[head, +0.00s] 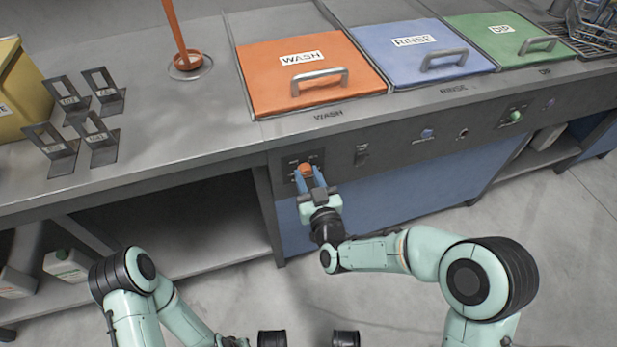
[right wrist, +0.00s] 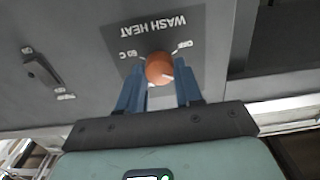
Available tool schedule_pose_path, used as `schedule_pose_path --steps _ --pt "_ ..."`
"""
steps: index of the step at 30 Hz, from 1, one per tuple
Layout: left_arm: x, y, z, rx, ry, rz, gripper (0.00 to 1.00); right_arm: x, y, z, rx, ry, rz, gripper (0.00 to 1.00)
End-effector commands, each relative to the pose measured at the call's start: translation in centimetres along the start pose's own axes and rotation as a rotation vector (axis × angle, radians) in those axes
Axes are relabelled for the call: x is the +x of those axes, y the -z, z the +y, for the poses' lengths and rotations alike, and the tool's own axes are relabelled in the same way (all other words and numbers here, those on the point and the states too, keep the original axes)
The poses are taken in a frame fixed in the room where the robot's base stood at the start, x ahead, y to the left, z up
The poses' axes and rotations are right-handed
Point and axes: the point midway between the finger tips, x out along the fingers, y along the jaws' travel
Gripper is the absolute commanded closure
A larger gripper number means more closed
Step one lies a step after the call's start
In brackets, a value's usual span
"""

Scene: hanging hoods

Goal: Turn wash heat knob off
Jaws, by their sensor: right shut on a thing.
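The wash heat knob (head: 305,169) is a small orange knob on the dark front panel below the orange WASH lid. In the right wrist view the knob (right wrist: 160,68) sits under an upside-down WASH HEAT label, with small markings on either side.
A switch (head: 361,154) is right of the knob. A blue knob (head: 427,134) and a green knob (head: 516,116) are further along the panel. The WASH lid (head: 308,76) is closed above. The counter edge overhangs the panel; open floor lies in front.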

Motion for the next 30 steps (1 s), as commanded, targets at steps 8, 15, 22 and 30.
schedule_pose_path --steps 8,15,22,30 --pt "-0.2 0.1 0.1 0.002 -0.002 0.005 1.00 0.0 0.2 0.0 -0.264 -0.002 0.004 0.96" --pt "-0.6 0.7 0.6 0.008 -0.011 0.024 1.00 0.0 0.1 -0.1 -0.492 -0.001 0.003 0.96" --pt "-1.2 1.4 1.2 0.016 -0.024 0.052 1.00 0.0 0.1 -0.2 -0.705 -0.001 0.002 0.96" --pt "-2.0 2.2 2.0 0.025 -0.038 0.084 1.00 0.0 0.1 -0.2 -0.909 -0.001 0.003 0.96"
